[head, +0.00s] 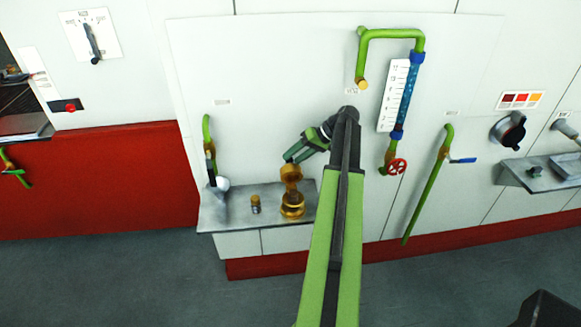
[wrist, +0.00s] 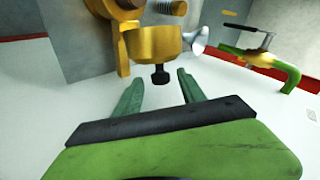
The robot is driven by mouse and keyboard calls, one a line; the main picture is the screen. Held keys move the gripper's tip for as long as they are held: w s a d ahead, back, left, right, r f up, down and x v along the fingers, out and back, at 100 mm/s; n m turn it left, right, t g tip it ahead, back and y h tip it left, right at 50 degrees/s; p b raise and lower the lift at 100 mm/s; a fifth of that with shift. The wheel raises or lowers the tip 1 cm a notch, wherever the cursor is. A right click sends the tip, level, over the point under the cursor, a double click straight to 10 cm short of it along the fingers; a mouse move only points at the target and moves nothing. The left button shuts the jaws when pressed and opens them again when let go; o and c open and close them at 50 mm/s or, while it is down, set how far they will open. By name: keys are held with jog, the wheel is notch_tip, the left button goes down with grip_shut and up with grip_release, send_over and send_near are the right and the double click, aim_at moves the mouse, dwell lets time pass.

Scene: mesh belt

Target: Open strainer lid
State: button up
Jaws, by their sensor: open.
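The brass strainer stands on a grey shelf in the head view; its base (head: 292,211) is at the bottom and its rounded lid (head: 291,173) on top. In the wrist view, the brass lid (wrist: 153,45) fills the upper middle, with a black knob (wrist: 160,75) sticking out of it toward me. My gripper (head: 290,157) is open at the lid's upper side in the head view. In the wrist view its two green fingertips (wrist: 160,76) appear on either side of the knob, with gaps showing. Whether they touch it in depth I cannot tell.
The grey shelf (head: 229,217) also holds a small brass-and-grey part (head: 255,204) and a pale funnel-like object (head: 219,184) at left. A green pipe (head: 207,135) rises behind that. A red valve wheel (head: 397,167) is right of my arm.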

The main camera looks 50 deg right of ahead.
jog(key=shift+w+a+f, duration=0.3)
jog(key=shift+f, duration=0.05)
grip_shut()
dwell(1.2)
